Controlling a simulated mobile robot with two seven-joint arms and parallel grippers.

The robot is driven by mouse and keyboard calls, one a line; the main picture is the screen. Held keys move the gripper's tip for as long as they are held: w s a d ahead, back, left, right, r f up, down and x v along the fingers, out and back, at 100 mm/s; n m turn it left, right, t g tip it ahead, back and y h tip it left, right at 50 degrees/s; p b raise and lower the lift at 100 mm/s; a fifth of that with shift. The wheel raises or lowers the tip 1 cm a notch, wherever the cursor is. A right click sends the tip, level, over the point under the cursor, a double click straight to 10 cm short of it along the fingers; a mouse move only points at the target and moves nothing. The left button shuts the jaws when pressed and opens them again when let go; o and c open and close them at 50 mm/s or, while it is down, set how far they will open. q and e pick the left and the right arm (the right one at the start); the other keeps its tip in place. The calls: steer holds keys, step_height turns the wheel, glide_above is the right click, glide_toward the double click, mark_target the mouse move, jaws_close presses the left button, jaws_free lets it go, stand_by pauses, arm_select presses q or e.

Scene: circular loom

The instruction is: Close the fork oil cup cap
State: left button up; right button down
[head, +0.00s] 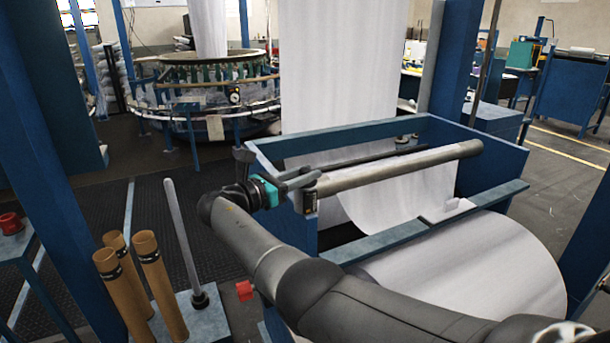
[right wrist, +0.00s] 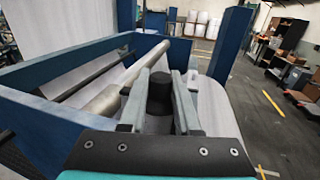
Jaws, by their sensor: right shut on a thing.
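A black, rounded cap-like piece (right wrist: 160,92), which I take as the fork oil cup cap, sits between the two grey fingers of my right gripper (right wrist: 160,84) in the right wrist view. The fingers are shut on it. In the head view my right gripper (head: 301,182) is at the left end of the grey roller, above the blue frame's near left corner. A small dark cup-like part (head: 310,200) shows just under the fingertips. Whether the cap is seated on its cup cannot be told. My left gripper is not in view.
The grey roller (head: 400,168) runs right from the gripper across the blue frame (head: 390,128). White fabric (head: 335,65) hangs behind; a large fabric roll (head: 470,275) lies in front. Brown tubes (head: 160,285) and a grey rod (head: 182,235) stand at left.

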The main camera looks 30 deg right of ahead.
steer(key=c, duration=0.6)
jaws_free()
steer(key=shift+a, duration=0.15)
steer(key=a, duration=0.5)
steer(key=s+a+b, duration=0.1)
steer(key=a, duration=0.4)
steer(key=s+a+b, duration=0.1)
steer(key=a, duration=0.3)
steer(key=shift+s+a, duration=0.2)
steer(key=shift+a, duration=0.2)
